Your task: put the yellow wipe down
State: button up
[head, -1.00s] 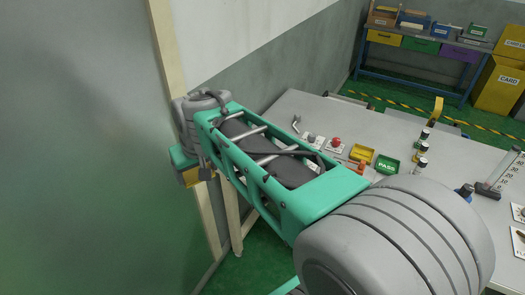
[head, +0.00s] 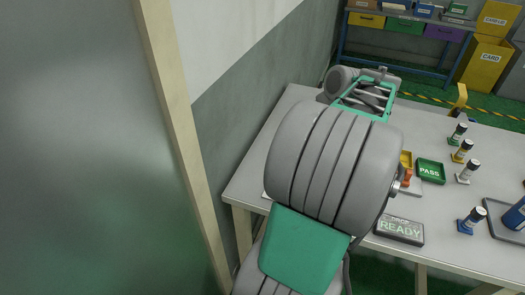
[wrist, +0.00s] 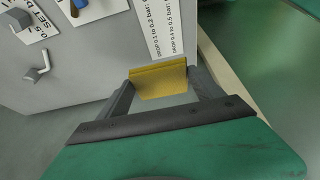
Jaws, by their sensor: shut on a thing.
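The yellow wipe (wrist: 160,80) is a flat, folded-looking yellow piece in the wrist view, between the two dark fingers of my gripper (wrist: 163,90). The fingers are shut on it, one at each side. In the head view my arm covers the gripper and the wipe, so neither shows there.
The grey table (head: 245,180) carries a green PASS tray (head: 431,171), a READY box (head: 400,230) and several small bottles (head: 467,172). In the wrist view, a printed strip (wrist: 165,30) lies beyond the wipe and a grey lever (wrist: 38,68) at left.

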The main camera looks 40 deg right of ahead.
jog(key=shift+w+d+f, duration=0.15)
jog(key=shift+d+f, duration=0.05)
jog(key=shift+d, duration=0.15)
jog(key=w+d+f, duration=0.2)
jog(key=w+f, duration=0.1)
jog(key=w+d+f, duration=0.2)
jog(key=w+f, duration=0.1)
jog(key=w, duration=0.1)
jog(key=w+d+f, duration=0.2)
jog(key=w+f, duration=0.1)
jog(key=w, duration=0.1)
jog(key=shift+d+f+p, duration=0.1)
jog(key=shift+d+p, duration=0.2)
jog(key=shift+p, duration=0.05)
jog(key=shift+w+d+f, duration=0.1)
jog(key=shift+w+f, duration=0.05)
jog(key=shift+f, duration=1.55)
jog(key=shift+f, duration=0.1)
jog(key=o, duration=1.3)
jog(key=p+v, duration=0.1)
jog(key=v, duration=1.1)
